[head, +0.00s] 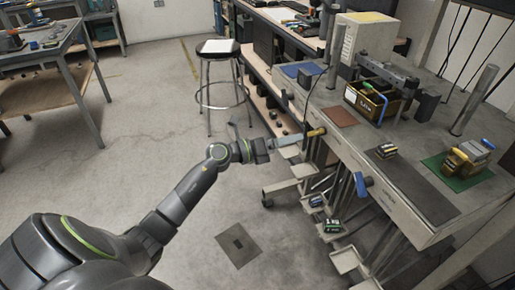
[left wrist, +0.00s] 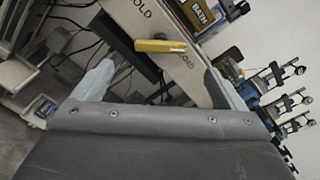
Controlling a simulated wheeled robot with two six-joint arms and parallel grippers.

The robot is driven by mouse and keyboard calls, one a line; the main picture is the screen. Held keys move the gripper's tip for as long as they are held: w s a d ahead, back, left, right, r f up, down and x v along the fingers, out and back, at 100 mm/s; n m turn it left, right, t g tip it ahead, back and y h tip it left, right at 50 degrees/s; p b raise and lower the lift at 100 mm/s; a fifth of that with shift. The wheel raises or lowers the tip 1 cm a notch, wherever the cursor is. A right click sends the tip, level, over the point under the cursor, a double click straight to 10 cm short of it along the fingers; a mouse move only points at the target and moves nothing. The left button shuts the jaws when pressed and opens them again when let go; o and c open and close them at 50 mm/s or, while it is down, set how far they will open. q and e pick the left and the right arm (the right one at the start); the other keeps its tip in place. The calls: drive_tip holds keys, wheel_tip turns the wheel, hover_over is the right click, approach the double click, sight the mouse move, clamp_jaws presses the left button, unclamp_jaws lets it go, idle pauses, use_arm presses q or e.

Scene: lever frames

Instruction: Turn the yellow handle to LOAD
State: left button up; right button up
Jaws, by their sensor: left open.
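The yellow handle (head: 316,132) sticks out from the front edge of the grey workbench. In the left wrist view the yellow handle (left wrist: 160,46) lies crosswise on the pale panel, just beyond and between my finger tips. My left gripper (head: 298,139) reaches in from the left, close to the handle. In the left wrist view its two fingers (left wrist: 160,68) are spread apart with nothing between them. Partly readable dark lettering shows on the panel on both sides of the handle; I cannot tell which is LOAD. My right gripper is not in view.
A blue handle (head: 361,187) sits farther along the same bench front (head: 385,200). Small open trays (head: 281,191) stand below the edge. A stool (head: 218,75) stands behind my arm. A brown bin (head: 368,102) and yellow-grey parts (head: 467,157) are on top. Floor at left is clear.

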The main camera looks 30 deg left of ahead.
use_arm(q)
drive_tip(key=b+v, duration=0.1)
drive_tip(key=v, duration=0.8)
drive_tip(key=shift+b, duration=0.3)
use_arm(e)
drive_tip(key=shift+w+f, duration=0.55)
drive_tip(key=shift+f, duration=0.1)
use_arm(q)
drive_tip(key=shift+s+a, duration=0.1)
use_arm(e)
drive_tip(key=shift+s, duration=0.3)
